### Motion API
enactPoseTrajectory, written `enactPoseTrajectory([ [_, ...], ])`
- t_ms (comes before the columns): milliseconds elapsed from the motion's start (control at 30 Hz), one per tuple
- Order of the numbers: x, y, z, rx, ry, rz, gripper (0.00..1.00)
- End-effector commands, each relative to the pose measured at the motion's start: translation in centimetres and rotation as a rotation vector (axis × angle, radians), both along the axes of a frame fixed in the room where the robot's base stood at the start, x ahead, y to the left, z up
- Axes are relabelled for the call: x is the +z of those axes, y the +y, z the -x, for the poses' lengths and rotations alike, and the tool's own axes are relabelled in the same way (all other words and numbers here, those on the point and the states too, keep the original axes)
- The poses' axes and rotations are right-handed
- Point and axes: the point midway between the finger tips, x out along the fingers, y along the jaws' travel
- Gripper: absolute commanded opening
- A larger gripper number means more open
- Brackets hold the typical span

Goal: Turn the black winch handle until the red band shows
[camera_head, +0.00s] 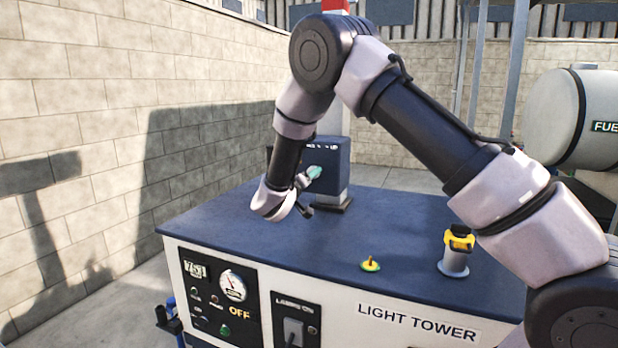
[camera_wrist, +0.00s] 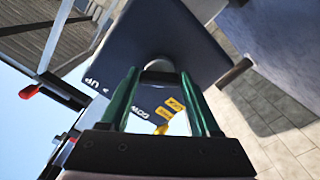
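The winch housing is a navy box (camera_head: 330,165) at the back of the light tower's dark top, left of centre. It fills the upper middle of the wrist view (camera_wrist: 185,35), with white and yellow markings. My gripper (camera_head: 313,173) is in front of it, its green fingers pointing at its face. In the wrist view the fingers (camera_wrist: 159,78) stand apart, with a dark rounded piece between or just beyond their tips. I cannot tell whether this is the black winch handle or whether the fingers touch it.
The light tower cabinet (camera_head: 410,325) has a gauge and switches on its front. A fuel tank (camera_head: 570,118) is at the right. A block wall (camera_head: 90,150) runs along the left.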

Motion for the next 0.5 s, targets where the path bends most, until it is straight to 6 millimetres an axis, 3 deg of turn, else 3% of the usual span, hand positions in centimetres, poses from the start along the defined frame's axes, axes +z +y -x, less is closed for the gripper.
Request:
enactPoseTrajectory([
  [33, -0.19, 0.1, 0.11, 0.002, 0.003, 0.002, 0.82],
  [67, -0.17, 0.09, 0.11, 0.002, 0.003, 0.001, 0.93],
  [367, -0.04, 0.05, 0.07, 0.001, 0.001, 0.001, 0.93],
  [500, -0.01, 0.44, 0.92, 0.002, 0.001, 0.001, 0.93],
])
